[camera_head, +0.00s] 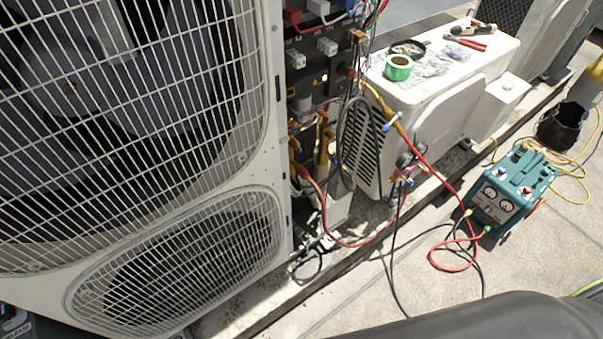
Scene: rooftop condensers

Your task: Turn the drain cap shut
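I cannot make out the drain cap for certain. The large white condenser (272,150) fills the left side, with its two fan grilles facing me. Its service side is open and shows wiring, brass-coloured fittings and pipes. Small silvery fittings (326,241) sit low beside the condenser's base, too small to tell apart. Neither of my grippers is in view. A dark rounded shape crosses the bottom right edge and hides the ground there.
Red, yellow and black hoses run from the gauge manifold (404,170) to the teal recovery machine (512,187) on the right. A second white unit (470,68) carries green tape (398,68) and pliers (467,43). A black bucket (562,126) stands at right. Pale paving lies between.

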